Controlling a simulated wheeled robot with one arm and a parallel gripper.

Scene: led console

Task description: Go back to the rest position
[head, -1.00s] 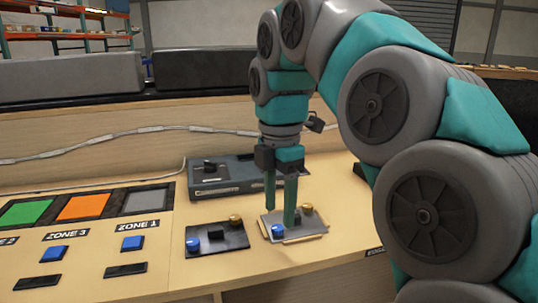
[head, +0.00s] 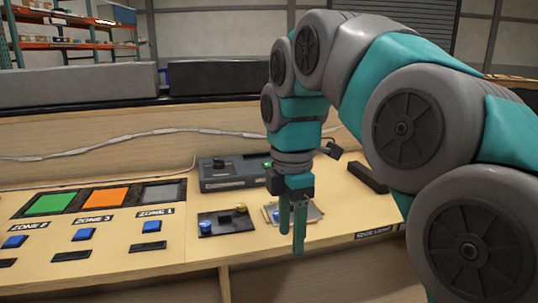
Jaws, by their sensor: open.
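My gripper (head: 292,222) hangs from my arm with its two teal fingers pointing down, apart and empty. It is in front of a light plate (head: 312,212) with a blue knob (head: 278,217), and its fingers hide part of that plate. A dark plate (head: 226,222) with a blue knob, a black middle piece and a gold knob lies to the left of it. A grey console box (head: 235,184) with a black knob and a green light stands behind them.
Zone panels in green (head: 50,204), orange (head: 103,198) and grey (head: 162,193) are on the left, with blue buttons (head: 83,235) and black slots in front. A black bar (head: 368,177) lies at the right. A white cable (head: 95,147) runs along the back board.

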